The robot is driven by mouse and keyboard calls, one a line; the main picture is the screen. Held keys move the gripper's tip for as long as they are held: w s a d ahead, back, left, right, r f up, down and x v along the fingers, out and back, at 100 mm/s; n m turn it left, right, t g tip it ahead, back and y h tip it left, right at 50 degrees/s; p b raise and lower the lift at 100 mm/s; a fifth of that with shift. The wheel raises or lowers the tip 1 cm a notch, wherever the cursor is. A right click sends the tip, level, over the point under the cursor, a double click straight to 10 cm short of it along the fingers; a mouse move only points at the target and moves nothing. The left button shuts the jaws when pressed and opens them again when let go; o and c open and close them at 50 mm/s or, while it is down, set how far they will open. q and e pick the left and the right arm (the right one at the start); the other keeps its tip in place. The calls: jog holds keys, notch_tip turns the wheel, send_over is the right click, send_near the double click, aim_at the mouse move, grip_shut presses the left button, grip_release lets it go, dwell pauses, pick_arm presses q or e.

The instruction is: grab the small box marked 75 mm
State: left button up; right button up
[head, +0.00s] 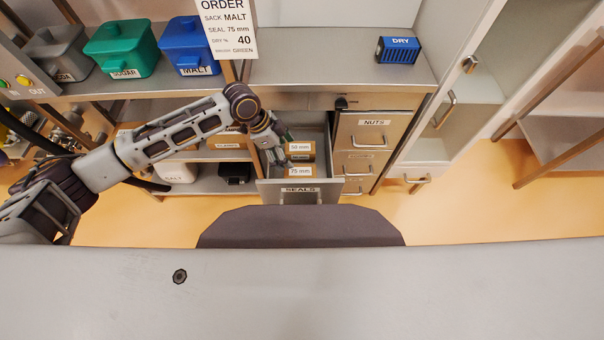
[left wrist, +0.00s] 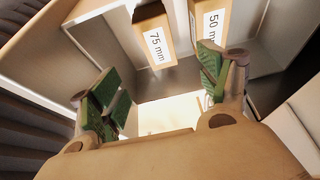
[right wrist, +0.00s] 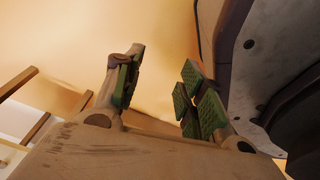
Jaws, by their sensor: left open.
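The small box marked 75 mm (head: 298,172) lies in the open SEALS drawer (head: 300,190), near the drawer's front. It also shows in the left wrist view (left wrist: 153,38), at the top, brown with a white label. A box marked 50 mm (head: 299,148) lies behind it, and it shows in the left wrist view (left wrist: 210,22) to the right. My left gripper (head: 278,158) is open and empty at the drawer's left side, close to the 75 mm box. In the left wrist view the green finger pads (left wrist: 160,90) are wide apart. My right gripper (right wrist: 160,88) is open and empty above the floor.
The NUTS drawer cabinet (head: 372,124) stands right of the open drawer. A worktop (head: 330,75) is above, with a blue DRY box (head: 398,50). Lidded bins, a green one (head: 122,48) and a blue one (head: 190,46), stand on the left shelf. An order sign (head: 226,28) hangs above.

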aim_at(299, 171)
pick_arm(q)
jog(key=shift+f, duration=0.1)
pick_arm(e)
jog(key=shift+a, duration=0.1)
pick_arm(q)
jog(key=b+x, duration=0.1)
jog(key=x, duration=0.7)
jog(key=shift+d+f, duration=0.15)
pick_arm(e)
jog(key=shift+w+a+r, duration=0.3)
jog(key=shift+w+a, duration=0.45)
jog(key=shift+w, duration=0.05)
jog(key=shift+a, duration=0.1)
pick_arm(q)
jog(key=shift+f, duration=0.1)
jog(key=shift+s+d+f+b, duration=0.1)
jog(key=shift+d+f+b, duration=0.15)
jog(key=shift+f, duration=0.4)
jog(key=shift+b+x, duration=0.35)
jog(key=shift+x, duration=1.4)
jog(key=shift+a, duration=0.1)
pick_arm(e)
jog(key=shift+w+a+r, duration=0.35)
jog(key=shift+w+r, duration=0.25)
jog(key=shift+r, duration=0.1)
